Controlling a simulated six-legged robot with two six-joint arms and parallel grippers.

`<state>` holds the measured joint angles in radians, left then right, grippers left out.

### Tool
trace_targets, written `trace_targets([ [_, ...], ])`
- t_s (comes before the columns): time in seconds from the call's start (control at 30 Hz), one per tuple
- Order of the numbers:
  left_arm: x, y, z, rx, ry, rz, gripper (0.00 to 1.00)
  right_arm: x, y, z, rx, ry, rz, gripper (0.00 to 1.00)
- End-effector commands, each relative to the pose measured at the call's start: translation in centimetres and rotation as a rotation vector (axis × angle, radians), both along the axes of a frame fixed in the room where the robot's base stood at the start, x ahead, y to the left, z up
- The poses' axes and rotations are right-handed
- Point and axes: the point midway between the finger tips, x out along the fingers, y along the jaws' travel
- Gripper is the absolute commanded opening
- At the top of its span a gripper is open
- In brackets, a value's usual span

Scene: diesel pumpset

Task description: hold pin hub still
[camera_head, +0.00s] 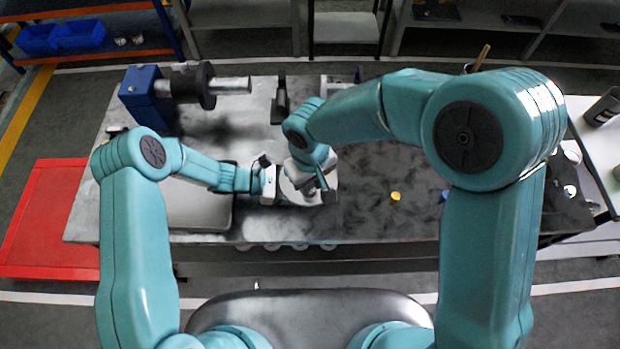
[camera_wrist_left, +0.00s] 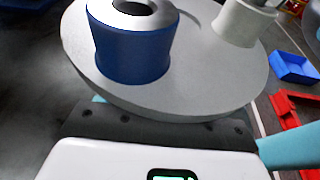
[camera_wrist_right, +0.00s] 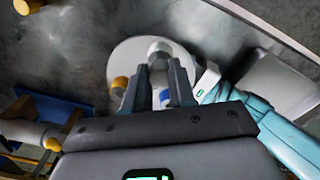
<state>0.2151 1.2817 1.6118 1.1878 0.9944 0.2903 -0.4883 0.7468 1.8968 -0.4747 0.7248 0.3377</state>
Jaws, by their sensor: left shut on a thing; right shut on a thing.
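The pin hub is a pale grey disc (camera_head: 299,190) near the bench's front edge, partly covered by my grippers. In the left wrist view the disc (camera_wrist_left: 215,88) carries a blue bush (camera_wrist_left: 133,50) and a white bush (camera_wrist_left: 245,20). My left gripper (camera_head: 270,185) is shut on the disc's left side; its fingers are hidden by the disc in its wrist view. My right gripper (camera_wrist_right: 157,88) is over the hub, shut on a pale bush or pin (camera_wrist_right: 158,58). A yellow bush (camera_wrist_right: 119,84) also shows on the disc (camera_wrist_right: 122,62).
A grey plate (camera_head: 198,208) lies left of the hub. A blue stand with a dark hub and shaft (camera_head: 210,86) is at the back left. A small yellow piece (camera_head: 396,196) lies to the right on clear bench. A red cabinet (camera_head: 40,215) stands left of the bench.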

Motion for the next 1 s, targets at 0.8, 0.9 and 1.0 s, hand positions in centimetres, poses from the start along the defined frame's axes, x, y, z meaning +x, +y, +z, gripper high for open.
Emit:
trace_targets([
  [0.8, 0.1, 0.0, 0.1, -0.001, -0.001, 0.001, 0.00, 0.1, 0.0, 2.3, 0.002, -0.005, -0.003, 0.54],
  [0.9, 0.1, 0.0, 0.1, -0.001, -0.001, 0.001, 0.00, 0.1, 0.1, 4.7, 0.003, -0.007, -0.002, 0.54],
  [1.0, 0.1, 0.0, 0.1, -0.001, -0.001, 0.001, 0.00, 0.1, 0.1, 7.0, 0.003, -0.004, -0.001, 0.54],
])
